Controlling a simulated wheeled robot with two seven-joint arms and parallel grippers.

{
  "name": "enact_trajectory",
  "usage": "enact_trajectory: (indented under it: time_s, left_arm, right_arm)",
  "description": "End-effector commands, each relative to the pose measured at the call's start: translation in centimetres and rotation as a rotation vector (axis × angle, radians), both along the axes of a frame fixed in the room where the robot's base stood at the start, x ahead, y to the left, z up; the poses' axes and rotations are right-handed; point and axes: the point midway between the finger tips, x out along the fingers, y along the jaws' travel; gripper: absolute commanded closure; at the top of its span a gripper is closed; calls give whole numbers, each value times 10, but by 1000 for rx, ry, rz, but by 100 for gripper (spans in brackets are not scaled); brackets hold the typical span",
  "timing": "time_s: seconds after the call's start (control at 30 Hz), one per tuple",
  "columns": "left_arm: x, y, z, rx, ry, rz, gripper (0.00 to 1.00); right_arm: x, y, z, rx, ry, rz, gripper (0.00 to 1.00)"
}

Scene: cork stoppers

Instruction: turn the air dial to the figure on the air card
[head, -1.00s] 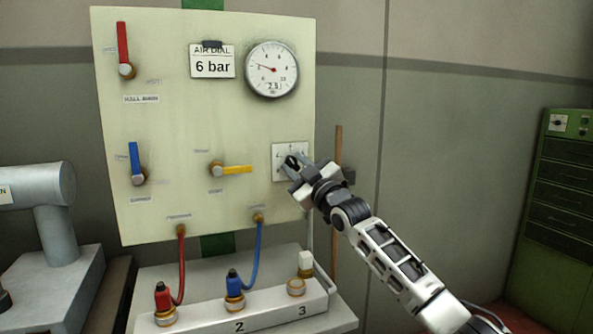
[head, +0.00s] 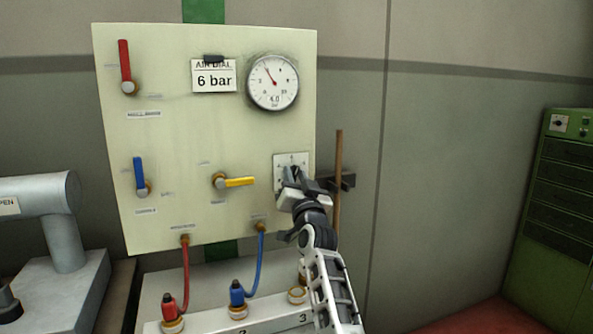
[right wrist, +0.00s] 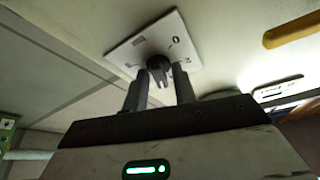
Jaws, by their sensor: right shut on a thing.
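The air card (head: 214,80) is clipped high on the cream panel and reads "AIR DIAL 6 bar". The round gauge (head: 284,92) is to its right; its needle points to the upper left and its small readout looks like 4.0. The air dial's white plate (head: 281,160) is below the gauge, partly hidden by my right gripper (head: 290,176). In the right wrist view, the dark dial knob (right wrist: 158,65) sits between the two fingers of my right gripper (right wrist: 160,82), which is shut on it. My left gripper is not in view.
The panel (head: 170,110) also bears a red lever (head: 124,62), a blue lever (head: 139,172) and a yellow lever (head: 238,182). Red and blue hoses hang below to a numbered block (head: 262,318). A brown upright rod (head: 339,150) stands just right of the dial.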

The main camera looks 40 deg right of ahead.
Motion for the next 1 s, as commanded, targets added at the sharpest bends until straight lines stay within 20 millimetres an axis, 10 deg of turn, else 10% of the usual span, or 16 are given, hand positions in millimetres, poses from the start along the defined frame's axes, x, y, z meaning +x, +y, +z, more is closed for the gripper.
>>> enact_trajectory:
  time_s: [1.0]
  left_arm:
    - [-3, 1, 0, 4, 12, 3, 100]
  right_arm:
    - [1, 2, 1, 677, -177, 1, 96]
